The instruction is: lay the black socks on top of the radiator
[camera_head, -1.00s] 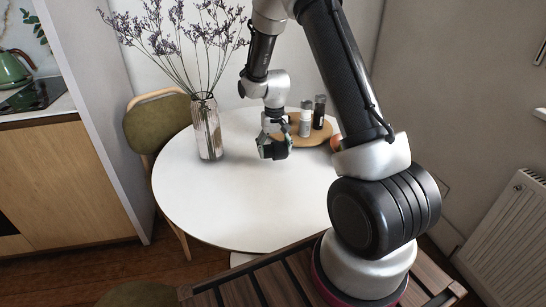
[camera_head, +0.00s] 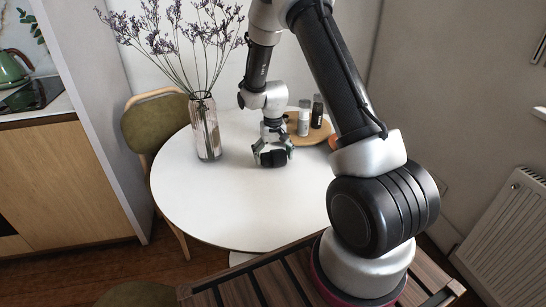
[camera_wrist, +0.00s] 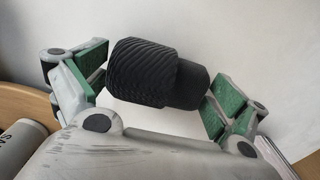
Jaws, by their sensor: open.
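The black socks (camera_wrist: 150,72) are a rolled, ribbed dark bundle, seen in the wrist view between the two green-padded fingers of my gripper (camera_wrist: 160,85). The fingers are spread, with a visible gap at the right finger; the left finger is close to the bundle, and I cannot tell if it touches. In the head view the socks (camera_head: 273,158) sit at the white table top, below my gripper (camera_head: 272,152). The white ribbed radiator (camera_head: 508,240) is on the wall at the far right, partly cut off by the frame edge.
The round white table (camera_head: 235,205) holds a glass vase (camera_head: 205,128) with tall dried flowers left of my gripper. Behind and right, a wooden board (camera_head: 308,134) bears a white shaker (camera_head: 303,122) and a dark one (camera_head: 318,111). The table's front is clear.

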